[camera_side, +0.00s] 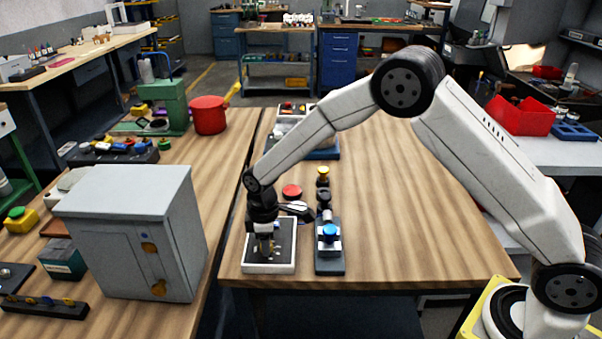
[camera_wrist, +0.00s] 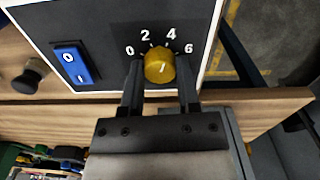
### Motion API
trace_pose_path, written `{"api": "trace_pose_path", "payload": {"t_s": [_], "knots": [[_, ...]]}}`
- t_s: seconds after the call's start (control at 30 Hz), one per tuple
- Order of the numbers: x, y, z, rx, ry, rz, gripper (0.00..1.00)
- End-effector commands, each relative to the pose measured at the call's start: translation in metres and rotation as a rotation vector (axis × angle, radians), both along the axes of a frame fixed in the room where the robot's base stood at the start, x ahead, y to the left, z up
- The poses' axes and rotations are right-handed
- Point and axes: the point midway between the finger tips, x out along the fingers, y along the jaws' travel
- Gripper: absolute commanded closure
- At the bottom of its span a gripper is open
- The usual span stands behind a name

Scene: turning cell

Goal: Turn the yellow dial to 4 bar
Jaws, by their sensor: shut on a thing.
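The yellow dial (camera_wrist: 160,65) sits on a dark panel (camera_wrist: 110,35) with a white border. The numbers 0, 2, 4 and 6 arc around its far side. A short pale mark on the dial slants up and slightly right, roughly toward the 4; it is too small to read exactly. My gripper (camera_wrist: 160,80) is shut on the dial, one finger on its left and one on its right. In the side view my gripper (camera_side: 265,250) points down over the panel (camera_side: 284,262), and the dial is mostly hidden there.
A blue rocker switch (camera_wrist: 75,64) is on the same panel, left of the dial. A fixture with a blue knob (camera_side: 329,232) stands close to the panel's right. A grey cabinet (camera_side: 125,235) stands to the left. The wooden table (camera_side: 420,220) is clear at right.

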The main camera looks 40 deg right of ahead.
Motion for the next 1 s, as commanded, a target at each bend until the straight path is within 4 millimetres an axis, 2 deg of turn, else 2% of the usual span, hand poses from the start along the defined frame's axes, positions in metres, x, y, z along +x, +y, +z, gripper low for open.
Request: {"api": "trace_pose_path", "payload": {"t_s": [0.23,0.67,0.7,0.77,0.8,1.0], "knots": [[0.0006,0.0,0.0012,0.0,-0.001,-0.074,1.0],[0.0006,0.0001,0.0013,0.0,-0.001,-0.083,1.0],[0.0007,0.0001,0.0013,0.0,-0.001,-0.083,0.46],[0.0006,0.0,0.0012,0.0,-0.001,-0.083,0.27],[0.0006,0.0,0.001,0.0,-0.001,-0.083,0.23],[0.0003,0.0,0.0005,0.001,-0.001,-0.083,0.23]]}}
